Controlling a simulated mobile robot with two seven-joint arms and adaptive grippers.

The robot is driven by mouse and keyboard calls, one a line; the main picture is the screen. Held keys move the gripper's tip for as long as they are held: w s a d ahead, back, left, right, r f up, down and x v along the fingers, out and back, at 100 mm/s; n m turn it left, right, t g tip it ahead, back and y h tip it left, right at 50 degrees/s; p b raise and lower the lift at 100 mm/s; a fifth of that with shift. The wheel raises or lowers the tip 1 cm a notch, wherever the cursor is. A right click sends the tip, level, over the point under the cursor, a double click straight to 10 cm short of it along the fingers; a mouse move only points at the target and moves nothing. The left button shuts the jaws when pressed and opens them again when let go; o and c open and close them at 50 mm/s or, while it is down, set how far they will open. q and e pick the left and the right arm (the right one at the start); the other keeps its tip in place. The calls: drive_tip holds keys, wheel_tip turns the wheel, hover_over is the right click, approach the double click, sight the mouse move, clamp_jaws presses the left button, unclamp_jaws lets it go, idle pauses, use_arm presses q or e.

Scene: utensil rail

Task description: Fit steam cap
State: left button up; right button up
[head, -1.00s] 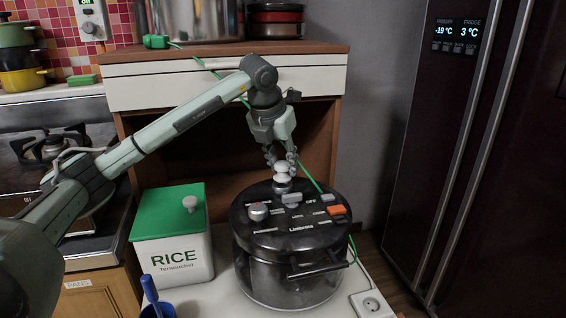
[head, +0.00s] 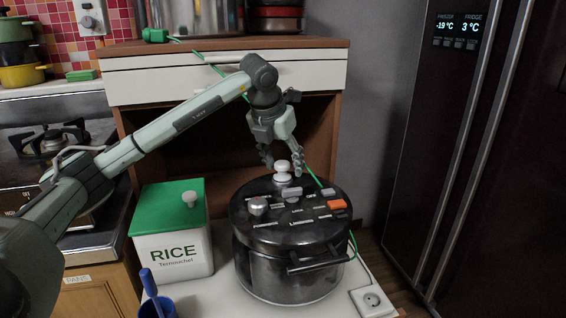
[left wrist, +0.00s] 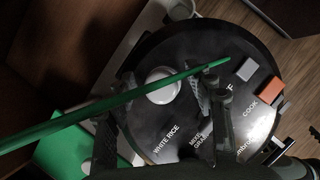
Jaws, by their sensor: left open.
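The white, knob-shaped steam cap (head: 283,168) stands upright toward the back of the dark lid of the rice cooker (head: 290,262). Whether it is fully seated cannot be told. My left gripper (head: 282,160) is open, pointing down, with its fingers apart on either side of the cap's top. In the left wrist view, the round white cap (left wrist: 163,86) shows from above between the spread fingers of the left gripper (left wrist: 160,105), apart from them. My right gripper is not in view.
A green cable (head: 312,176) runs down behind the gripper and crosses the left wrist view. The lid carries a silver knob (head: 258,206) and an orange button (head: 337,204). A rice box (head: 174,250) stands left, a blue cup (head: 158,307) in front, a socket (head: 371,301) right.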

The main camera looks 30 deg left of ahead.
use_arm(q)
drive_tip(key=shift+r, duration=0.1)
drive_tip(key=v, duration=1.2)
